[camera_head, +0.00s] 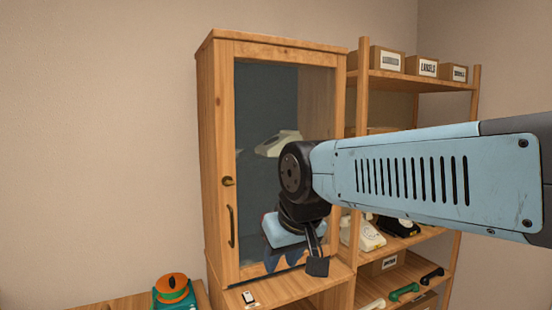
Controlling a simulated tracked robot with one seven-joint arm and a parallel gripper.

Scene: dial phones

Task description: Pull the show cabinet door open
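The wooden show cabinet (207,150) stands upright against the wall. Its glass-fronted door (227,120) looks shut in its frame. A dark vertical handle (231,227) is on the left side of the door, with a small dark lock or knob (228,181) above it. A pale dial phone (278,143) shows behind the glass, partly covered by my arm. My gripper (317,265) points down in front of the lower door, to the right of the handle and apart from it in the picture. Its finger opening cannot be made out. My arm hides the door's right middle part.
A small white object (248,297) lies on the ledge below the door. An orange and green phone (172,290) sits on a lower surface at left. An open shelf (410,80) with labelled boxes and phones stands at right. The wall side left of the cabinet is clear.

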